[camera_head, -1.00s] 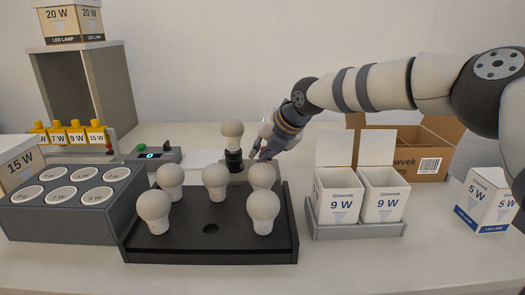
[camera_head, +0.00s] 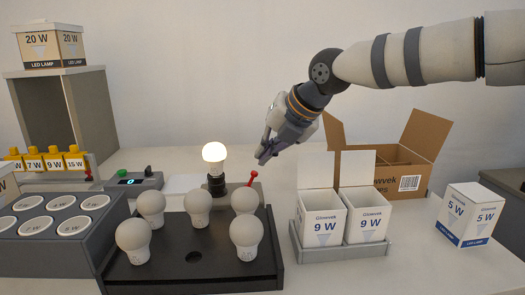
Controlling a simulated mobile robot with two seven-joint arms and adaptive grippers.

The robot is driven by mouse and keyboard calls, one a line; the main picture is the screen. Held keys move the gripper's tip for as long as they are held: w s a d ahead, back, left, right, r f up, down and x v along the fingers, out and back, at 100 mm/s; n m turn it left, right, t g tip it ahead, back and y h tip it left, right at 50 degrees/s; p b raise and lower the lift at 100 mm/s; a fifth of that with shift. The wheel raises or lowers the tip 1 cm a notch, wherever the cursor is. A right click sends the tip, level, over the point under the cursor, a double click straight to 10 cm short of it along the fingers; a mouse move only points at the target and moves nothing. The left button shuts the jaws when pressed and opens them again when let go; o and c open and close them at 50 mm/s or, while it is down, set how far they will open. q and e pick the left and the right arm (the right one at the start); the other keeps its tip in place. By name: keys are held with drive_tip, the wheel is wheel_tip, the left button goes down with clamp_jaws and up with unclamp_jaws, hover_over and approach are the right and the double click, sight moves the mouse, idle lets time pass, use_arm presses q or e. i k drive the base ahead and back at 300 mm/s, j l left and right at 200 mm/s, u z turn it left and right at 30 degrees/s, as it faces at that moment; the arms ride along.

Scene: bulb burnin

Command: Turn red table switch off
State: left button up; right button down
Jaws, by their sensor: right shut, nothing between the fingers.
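A red table switch lever (camera_head: 252,178) stands up at the back right of the black tray, tilted slightly right. Beside it on its left, a lit bulb (camera_head: 214,153) sits upright in a black socket (camera_head: 216,185). My right gripper (camera_head: 263,156) is shut and empty, just above and right of the lever, with a small apparent gap between them. My left gripper is not in view.
A black tray (camera_head: 180,272) holds several unlit bulbs in front of the socket. Two open 9 W boxes (camera_head: 322,228) stand right of it, with an open carton (camera_head: 415,150) behind. A meter (camera_head: 133,181) with a green button is to the left.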

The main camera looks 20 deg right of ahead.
sight(251, 182)
drive_tip(key=k, duration=1)
